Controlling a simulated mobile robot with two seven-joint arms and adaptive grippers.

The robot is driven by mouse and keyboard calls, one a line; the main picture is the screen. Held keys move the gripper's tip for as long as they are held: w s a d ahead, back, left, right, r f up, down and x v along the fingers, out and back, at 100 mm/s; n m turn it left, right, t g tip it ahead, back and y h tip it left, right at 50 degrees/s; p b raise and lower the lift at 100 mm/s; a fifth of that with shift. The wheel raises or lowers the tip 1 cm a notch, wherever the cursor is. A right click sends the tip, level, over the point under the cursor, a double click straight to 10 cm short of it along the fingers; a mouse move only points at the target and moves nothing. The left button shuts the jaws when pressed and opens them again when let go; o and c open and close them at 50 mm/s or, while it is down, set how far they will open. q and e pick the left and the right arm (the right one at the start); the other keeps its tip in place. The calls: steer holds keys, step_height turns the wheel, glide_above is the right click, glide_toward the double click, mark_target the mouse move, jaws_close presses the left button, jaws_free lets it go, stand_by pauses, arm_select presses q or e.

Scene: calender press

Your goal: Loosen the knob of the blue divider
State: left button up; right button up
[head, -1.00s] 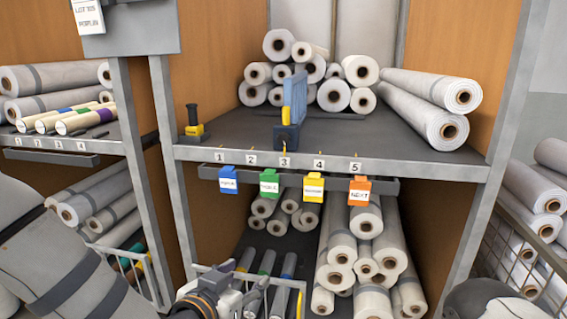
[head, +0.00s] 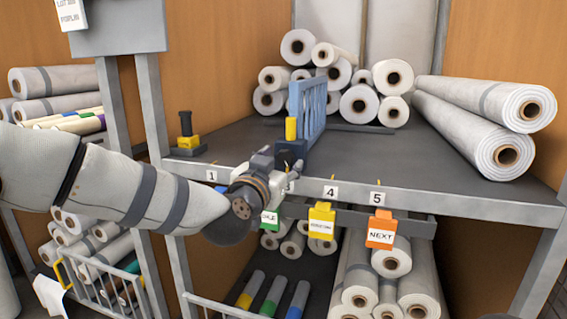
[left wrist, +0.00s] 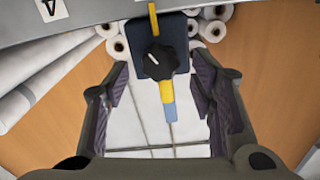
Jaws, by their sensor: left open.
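The blue divider (head: 311,108) stands upright on the grey shelf, at the front edge near label 3. Its dark blue base (head: 289,152) shows in the head view, with a yellow part above it. Its black knob (left wrist: 159,62), with a white line on top, shows in the left wrist view against the dark blue base. My left gripper (head: 284,172) is open at the shelf edge, right in front of the base. In the left wrist view its fingers (left wrist: 160,76) are on either side of the knob, with gaps showing. The head view hides the knob behind the gripper.
White fabric rolls (head: 390,80) lie at the back of the shelf (head: 380,155), two long ones at right. A black-and-yellow post (head: 186,135) stands at the shelf's left. Yellow (head: 321,220) and orange (head: 381,229) tags hang from the rail below.

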mark_target(286, 157)
arm_select(q)
steer(key=shift+x, duration=1.15)
steer(key=c, duration=1.1)
steer(key=shift+c, duration=0.4)
